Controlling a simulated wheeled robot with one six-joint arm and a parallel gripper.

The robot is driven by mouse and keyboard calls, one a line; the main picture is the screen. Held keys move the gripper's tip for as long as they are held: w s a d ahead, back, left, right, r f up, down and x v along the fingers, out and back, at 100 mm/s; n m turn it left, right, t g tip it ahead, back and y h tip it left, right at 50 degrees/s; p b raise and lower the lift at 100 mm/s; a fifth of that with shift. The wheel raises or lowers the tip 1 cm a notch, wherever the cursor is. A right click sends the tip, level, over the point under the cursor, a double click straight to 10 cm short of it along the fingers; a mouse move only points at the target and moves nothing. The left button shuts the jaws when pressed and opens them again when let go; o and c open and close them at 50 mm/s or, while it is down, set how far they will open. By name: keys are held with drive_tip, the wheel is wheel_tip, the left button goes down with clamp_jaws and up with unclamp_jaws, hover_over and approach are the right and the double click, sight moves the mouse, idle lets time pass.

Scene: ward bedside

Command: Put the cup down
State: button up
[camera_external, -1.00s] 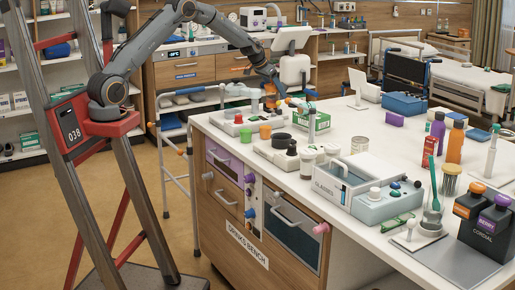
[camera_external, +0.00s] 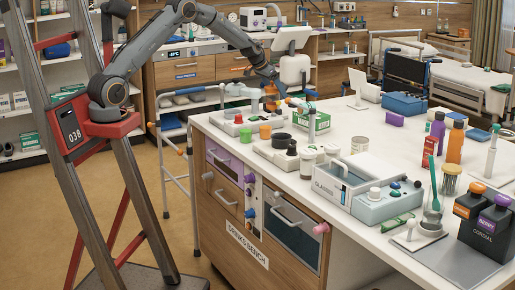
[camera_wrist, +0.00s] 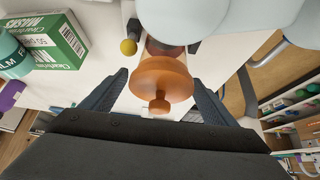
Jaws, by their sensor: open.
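My gripper (camera_wrist: 160,92) is open. Its two dark fingers stand on either side of an orange goblet-like thing (camera_wrist: 162,80) with a wide round body and a small knob towards me, possibly the cup. I see a gap beside each finger and cannot tell what it rests on. In the external view my gripper (camera_external: 272,88) is over the far left end of the white bench top, with an orange shape (camera_external: 270,104) below it.
A green and white box (camera_wrist: 58,40) and a teal bottle (camera_wrist: 12,52) are left in the wrist view. A yellow ball-topped thing (camera_wrist: 128,47) is close to the orange thing. A pale rounded shape (camera_wrist: 215,18) lies above it. The drinks bench (camera_external: 345,128) holds many items.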

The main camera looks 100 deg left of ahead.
drive_tip(key=shift+r, duration=0.6)
drive_tip(key=b+v, duration=0.2)
drive_tip(key=v, duration=0.9)
drive_tip(key=shift+s+d+b, duration=0.2)
drive_tip(key=shift+b, duration=0.2)
drive_tip(key=shift+r, duration=0.1)
